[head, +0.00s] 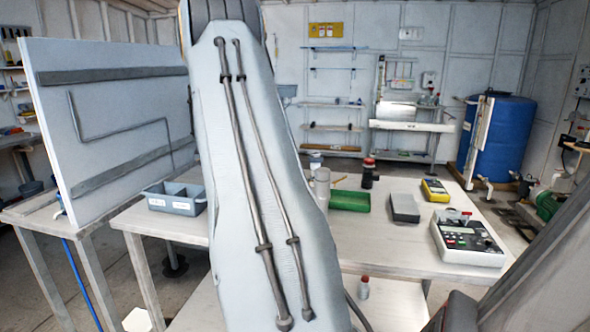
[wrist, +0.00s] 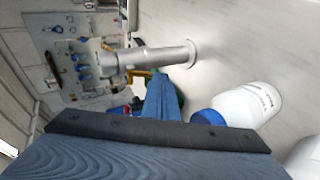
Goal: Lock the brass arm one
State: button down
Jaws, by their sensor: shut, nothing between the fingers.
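I cannot make out the brass arm one in either view; no brass-coloured arm is clear. My gripper (wrist: 160,80) shows in the wrist view as a narrow blue wedge rising from a dark bar. It is shut and holds nothing. In the head view my arm fills the middle and hides part of the bench, and my gripper does not show.

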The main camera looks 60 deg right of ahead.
dwell(0.7)
jog(key=shift+r+p, duration=0.4)
jog(key=shift+r, duration=0.4)
jog(key=w+f+b+v, duration=0.1)
jog(key=f+b+v, duration=0.1)
jog(key=v, duration=1.1)
jog(key=shift+w, duration=0.6)
jog(key=shift+r, duration=0.1)
